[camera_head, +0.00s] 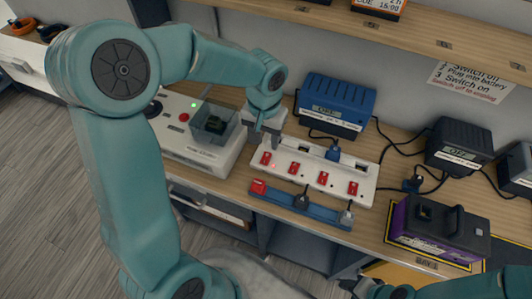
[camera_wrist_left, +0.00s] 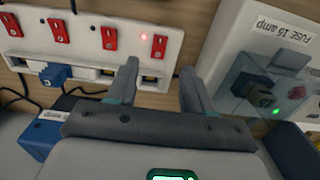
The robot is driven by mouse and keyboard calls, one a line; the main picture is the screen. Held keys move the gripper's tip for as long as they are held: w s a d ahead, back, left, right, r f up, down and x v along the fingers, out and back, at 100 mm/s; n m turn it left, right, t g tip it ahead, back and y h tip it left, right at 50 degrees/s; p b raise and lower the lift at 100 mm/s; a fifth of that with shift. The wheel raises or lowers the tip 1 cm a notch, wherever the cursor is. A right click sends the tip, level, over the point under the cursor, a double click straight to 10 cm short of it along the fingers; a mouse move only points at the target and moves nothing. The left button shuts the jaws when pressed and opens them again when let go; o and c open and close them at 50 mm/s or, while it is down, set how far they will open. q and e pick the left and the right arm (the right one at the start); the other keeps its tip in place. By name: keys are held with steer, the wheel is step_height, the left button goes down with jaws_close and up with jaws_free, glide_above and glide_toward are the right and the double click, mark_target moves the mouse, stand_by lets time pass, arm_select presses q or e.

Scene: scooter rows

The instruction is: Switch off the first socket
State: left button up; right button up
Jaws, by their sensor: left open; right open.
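A white socket strip (camera_head: 312,172) lies on the wooden bench with a row of several red switches. The leftmost red switch (camera_head: 266,157) has a small red light glowing beside it; in the left wrist view this switch (camera_wrist_left: 158,47) is the rightmost. My left gripper (camera_head: 265,138) is over the strip's left end. In the left wrist view its open fingers (camera_wrist_left: 158,75) point at that end, with nothing between them. Whether they touch the strip is unclear. My right gripper (camera_head: 362,289) is partly cut off at the bottom edge, apart from the strip.
A blue charger (camera_head: 337,105) stands behind the strip; a blue plug (camera_head: 333,153) sits in it. A blue bar (camera_head: 290,205) lies in front. A fuse box (camera_head: 190,132) is left, a purple battery (camera_head: 440,228) and black charger (camera_head: 459,145) right. A shelf (camera_head: 440,42) runs above.

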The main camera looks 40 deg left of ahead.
mark_target(264, 162)
arm_select(q)
step_height(264, 162, down, 8)
steer(key=shift+s+f, duration=0.1)
steer(key=shift+f, duration=0.15)
steer(key=shift+s, duration=0.1)
arm_select(e)
steer(key=shift+s, duration=0.35)
arm_select(q)
steer(key=shift+d, duration=0.1)
